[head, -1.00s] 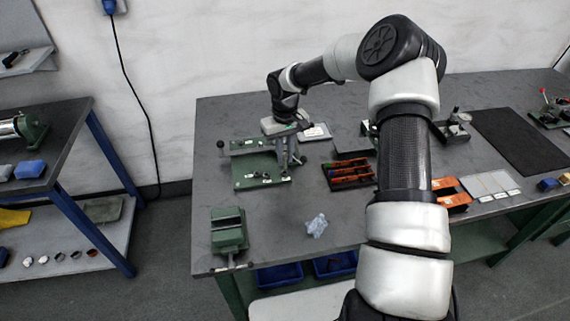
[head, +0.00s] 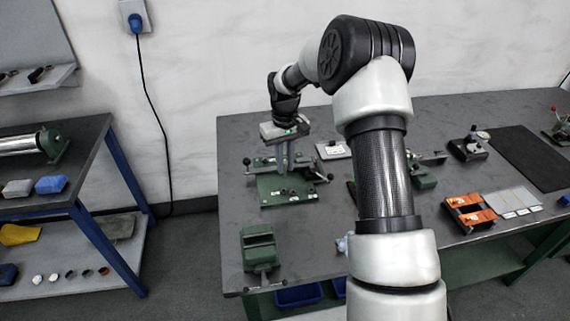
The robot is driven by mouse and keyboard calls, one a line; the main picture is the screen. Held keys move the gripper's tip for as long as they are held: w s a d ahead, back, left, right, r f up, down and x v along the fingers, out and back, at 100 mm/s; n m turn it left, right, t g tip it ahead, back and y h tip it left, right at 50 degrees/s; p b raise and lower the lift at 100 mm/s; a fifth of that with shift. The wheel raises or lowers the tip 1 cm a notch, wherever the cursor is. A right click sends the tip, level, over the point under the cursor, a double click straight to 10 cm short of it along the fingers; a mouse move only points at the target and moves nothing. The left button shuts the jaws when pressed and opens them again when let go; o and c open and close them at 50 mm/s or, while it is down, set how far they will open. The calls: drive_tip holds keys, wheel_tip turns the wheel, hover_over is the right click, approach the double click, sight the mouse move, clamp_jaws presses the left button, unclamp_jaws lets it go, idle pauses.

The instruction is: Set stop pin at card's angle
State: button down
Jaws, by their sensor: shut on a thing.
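A green bending fixture (head: 270,190) with black-knobbed levers lies at the left back of the table. My gripper (head: 286,172) points down over the middle of its plate. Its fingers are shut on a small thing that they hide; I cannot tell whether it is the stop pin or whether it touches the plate. A white card (head: 333,150) with dark print lies flat behind and to the right of the fixture. The printed angle is too small to read.
A green vise (head: 259,248) stands at the front left edge. My arm covers the table's middle. An orange-and-black tray (head: 470,213), white cards (head: 513,199) and a black mat (head: 527,156) lie at right. Bare tabletop (head: 232,205) shows left of the fixture.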

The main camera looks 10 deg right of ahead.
drive_tip(key=shift+w+a, duration=0.15)
drive_tip(key=shift+a, duration=0.1)
drive_tip(key=shift+f+b, duration=1.35)
drive_tip(key=shift+f, duration=0.95)
drive_tip(key=shift+f+b, duration=1.3)
drive_tip(key=shift+f, duration=0.75)
idle(0.7)
drive_tip(key=c, duration=2)
unclamp_jaws()
drive_tip(key=shift+r, duration=0.15)
drive_tip(key=shift+r+p, duration=0.85)
drive_tip(key=shift+r, duration=0.55)
